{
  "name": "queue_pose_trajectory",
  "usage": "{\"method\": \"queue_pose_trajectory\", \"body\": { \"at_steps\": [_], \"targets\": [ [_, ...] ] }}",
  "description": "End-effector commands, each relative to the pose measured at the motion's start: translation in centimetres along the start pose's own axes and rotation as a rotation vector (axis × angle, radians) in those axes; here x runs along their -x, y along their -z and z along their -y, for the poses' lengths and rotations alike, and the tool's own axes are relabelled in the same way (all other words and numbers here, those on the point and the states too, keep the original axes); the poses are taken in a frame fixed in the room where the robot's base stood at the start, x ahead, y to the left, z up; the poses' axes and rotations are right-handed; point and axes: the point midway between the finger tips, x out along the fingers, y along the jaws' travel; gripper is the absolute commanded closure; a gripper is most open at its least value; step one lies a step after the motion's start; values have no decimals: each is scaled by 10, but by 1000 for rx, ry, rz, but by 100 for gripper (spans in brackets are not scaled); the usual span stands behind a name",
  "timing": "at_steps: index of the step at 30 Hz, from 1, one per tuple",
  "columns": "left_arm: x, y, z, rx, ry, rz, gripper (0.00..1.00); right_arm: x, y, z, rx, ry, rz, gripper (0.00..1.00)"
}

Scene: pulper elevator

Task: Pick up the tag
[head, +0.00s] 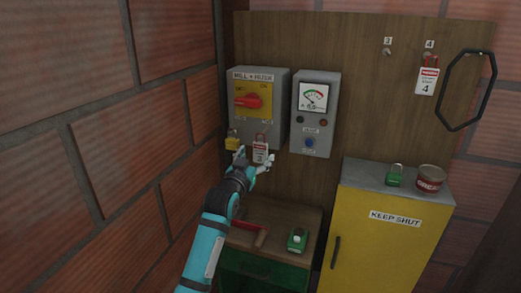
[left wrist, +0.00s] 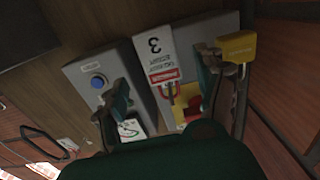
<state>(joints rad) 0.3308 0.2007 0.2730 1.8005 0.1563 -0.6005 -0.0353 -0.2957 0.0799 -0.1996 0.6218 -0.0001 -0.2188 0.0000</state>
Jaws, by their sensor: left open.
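In the left wrist view the tag (left wrist: 158,50) shows between the two fingers, upside down. My left gripper (head: 253,163) is open just below the tag in the head view, with its fingers apart on either side. I cannot tell whether a finger touches it. A second tag (head: 426,82), numbered 4, hangs from a hook on the right of the wooden board. My right gripper is not in view.
A yellow padlock (head: 232,144) hangs left of the tag, close to a finger in the left wrist view (left wrist: 237,47). A grey meter box (head: 313,125) stands to the right. Below are a wooden-topped stand (head: 285,220) with a green item and a yellow cabinet (head: 375,245).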

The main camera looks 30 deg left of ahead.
Motion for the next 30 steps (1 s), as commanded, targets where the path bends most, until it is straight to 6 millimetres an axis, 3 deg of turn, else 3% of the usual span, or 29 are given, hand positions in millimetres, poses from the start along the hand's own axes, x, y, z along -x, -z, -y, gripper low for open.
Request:
{"method": "queue_pose_trajectory", "body": {
  "at_steps": [4,9,19,30],
  "targets": [
    [-21,6,2,2,0,2,29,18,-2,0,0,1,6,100],
    [-41,3,2,1,0,1,29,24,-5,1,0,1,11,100],
    [-46,0,2,0,0,0,30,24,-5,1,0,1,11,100],
    [-46,0,2,1,0,1,79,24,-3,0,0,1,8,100]
  ]
}}
